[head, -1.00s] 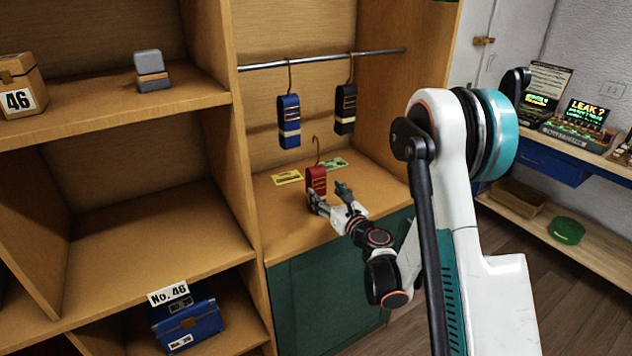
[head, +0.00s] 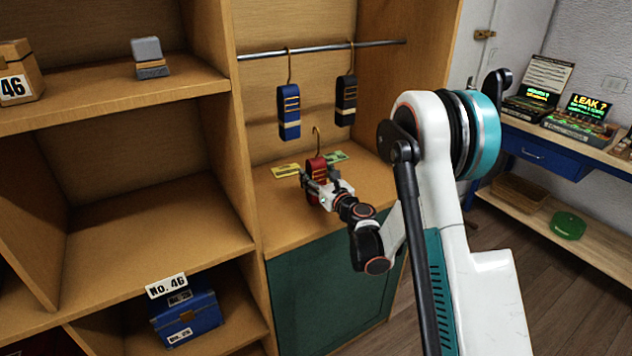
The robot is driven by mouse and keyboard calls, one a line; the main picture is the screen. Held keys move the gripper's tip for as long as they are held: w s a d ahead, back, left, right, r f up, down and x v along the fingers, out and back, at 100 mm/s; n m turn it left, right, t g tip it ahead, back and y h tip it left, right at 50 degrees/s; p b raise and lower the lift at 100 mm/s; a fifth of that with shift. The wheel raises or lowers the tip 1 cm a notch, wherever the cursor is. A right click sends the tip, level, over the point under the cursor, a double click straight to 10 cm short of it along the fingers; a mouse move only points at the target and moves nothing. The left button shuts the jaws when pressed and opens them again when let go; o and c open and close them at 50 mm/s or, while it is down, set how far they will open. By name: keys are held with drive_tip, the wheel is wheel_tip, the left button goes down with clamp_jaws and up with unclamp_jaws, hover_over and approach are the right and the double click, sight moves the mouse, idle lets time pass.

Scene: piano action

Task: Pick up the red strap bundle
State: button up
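The red strap bundle (head: 316,165) stands upright on the wooden shelf below the rail, its hook pointing up. My gripper (head: 319,178) is at the bundle from the front right, with one finger on each side of it. The fingers look spread wider than the bundle, so the gripper looks open. The gripper hides the bundle's lower front, and I cannot see whether either finger touches it.
A blue strap bundle (head: 289,112) and a black one (head: 346,101) hang from the metal rail (head: 320,50) above. A yellow card (head: 285,171) and a green card (head: 337,156) lie by the red bundle. A wooden divider (head: 228,170) stands to the left.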

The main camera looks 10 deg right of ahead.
drive_tip(key=c, duration=0.9)
drive_tip(key=shift+c, duration=0.2)
drive_tip(key=shift+r, duration=0.15)
